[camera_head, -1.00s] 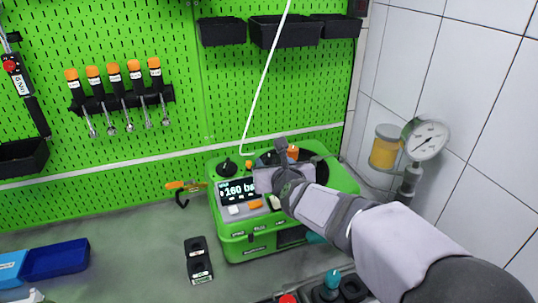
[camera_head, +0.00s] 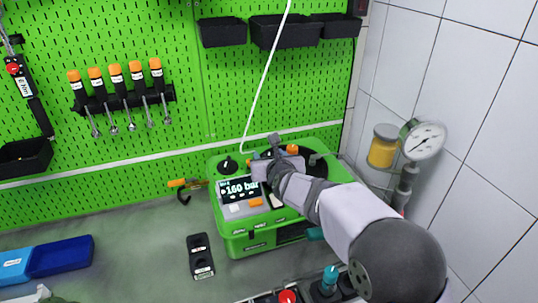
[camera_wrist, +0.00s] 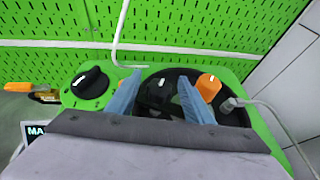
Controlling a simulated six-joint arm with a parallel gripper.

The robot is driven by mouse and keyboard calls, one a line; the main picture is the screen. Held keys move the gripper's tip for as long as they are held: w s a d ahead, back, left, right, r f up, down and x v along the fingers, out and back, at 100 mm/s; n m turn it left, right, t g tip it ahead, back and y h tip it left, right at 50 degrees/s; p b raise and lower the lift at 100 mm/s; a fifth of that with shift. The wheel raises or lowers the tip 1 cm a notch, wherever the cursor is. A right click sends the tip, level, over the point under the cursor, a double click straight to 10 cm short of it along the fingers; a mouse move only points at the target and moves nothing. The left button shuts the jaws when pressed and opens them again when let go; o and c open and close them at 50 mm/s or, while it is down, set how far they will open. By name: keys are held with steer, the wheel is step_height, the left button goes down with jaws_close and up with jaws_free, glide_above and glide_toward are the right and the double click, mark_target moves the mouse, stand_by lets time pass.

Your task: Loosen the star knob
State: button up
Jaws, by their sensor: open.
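The green pump unit (camera_head: 245,238) stands on the bench against the pegboard, its display (camera_head: 240,189) reading 160 bar. In the wrist view, my gripper (camera_wrist: 158,80) is open over the unit's top. Its two blue-grey fingers stand on either side of a dark knob with a white mark (camera_wrist: 160,92), perhaps the star knob; its shape and any finger contact are unclear. A black pointer knob (camera_wrist: 90,82) lies left of the fingers and an orange knob (camera_wrist: 209,86) just right of them. In the head view my gripper (camera_head: 268,165) hides part of the unit's top.
A pressure gauge (camera_head: 424,138) and a yellow-filled container (camera_head: 383,146) stand at the right by the tiled wall. A white hose (camera_head: 264,82) runs down to the unit. A black two-part block (camera_head: 200,256) lies in front.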

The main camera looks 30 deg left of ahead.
steer(key=shift+c, duration=0.4)
steer(key=c, duration=1)
steer(key=shift+o, duration=0.2)
steer(key=b, duration=0.3)
steer(key=shift+w+f, duration=0.1)
steer(key=shift+f, duration=0.2)
steer(key=n+y+b, duration=0.1)
steer(key=b, duration=0.4)
steer(key=shift+r+g, duration=0.1)
steer(key=shift+g, duration=0.3)
steer(key=n+g+y+b, duration=0.1)
steer(key=b, duration=0.6)
steer(key=shift+d, duration=0.1)
steer(key=shift+n+g+y+b, duration=0.4)
steer(key=shift+n+g+b, duration=0.3)
steer(key=shift+n+b, duration=0.15)
steer(key=shift+r+n+g+y, duration=0.2)
steer(key=shift+n+g+y, duration=0.2)
steer(key=shift+n, duration=0.05)
